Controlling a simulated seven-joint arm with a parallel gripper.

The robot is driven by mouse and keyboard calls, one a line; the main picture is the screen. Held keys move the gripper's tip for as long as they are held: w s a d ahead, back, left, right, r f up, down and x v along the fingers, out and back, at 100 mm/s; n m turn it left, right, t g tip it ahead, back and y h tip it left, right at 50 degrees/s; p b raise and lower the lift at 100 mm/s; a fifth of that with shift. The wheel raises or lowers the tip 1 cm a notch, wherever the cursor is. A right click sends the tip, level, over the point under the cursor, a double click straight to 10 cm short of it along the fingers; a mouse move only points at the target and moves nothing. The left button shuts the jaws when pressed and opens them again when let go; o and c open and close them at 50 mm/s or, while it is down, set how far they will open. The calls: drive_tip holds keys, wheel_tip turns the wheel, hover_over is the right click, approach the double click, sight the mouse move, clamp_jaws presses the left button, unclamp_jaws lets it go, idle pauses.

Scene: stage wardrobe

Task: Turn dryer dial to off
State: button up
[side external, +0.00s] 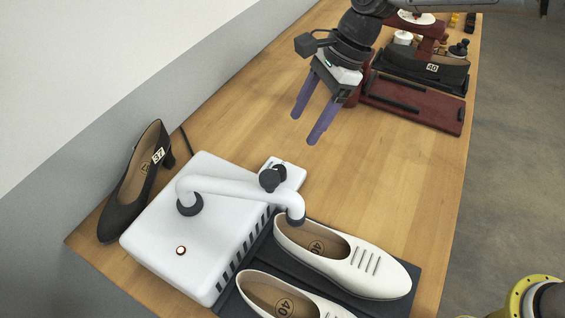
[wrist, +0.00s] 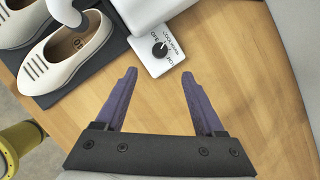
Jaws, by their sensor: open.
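The dryer (side external: 225,230) is a white box with a bent white pipe, standing at the near left of the table. Its dial (side external: 272,178) is a black knob on a small white panel at the box's far edge. In the wrist view the dial (wrist: 160,49) sits on the panel (wrist: 147,63), with OFF and HOT legible among its printed settings. The exact setting it points to is too small to tell. My gripper (side external: 306,127) is open and empty, above the table beyond the dial and apart from it. In the wrist view the purple fingers (wrist: 159,73) lie below the dial.
Cream shoes (side external: 340,258) lie on a dark mat (side external: 425,277) beside the dryer, under the pipe's outlet. A dark heeled shoe (side external: 137,190) stands left of it. A dark red stand (side external: 412,106) with dark shoes is at the back. The table between is clear.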

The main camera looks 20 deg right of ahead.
sight(280, 169)
drive_tip(key=x, duration=1.2)
drive_tip(key=shift+f, duration=0.35)
clamp_jaws()
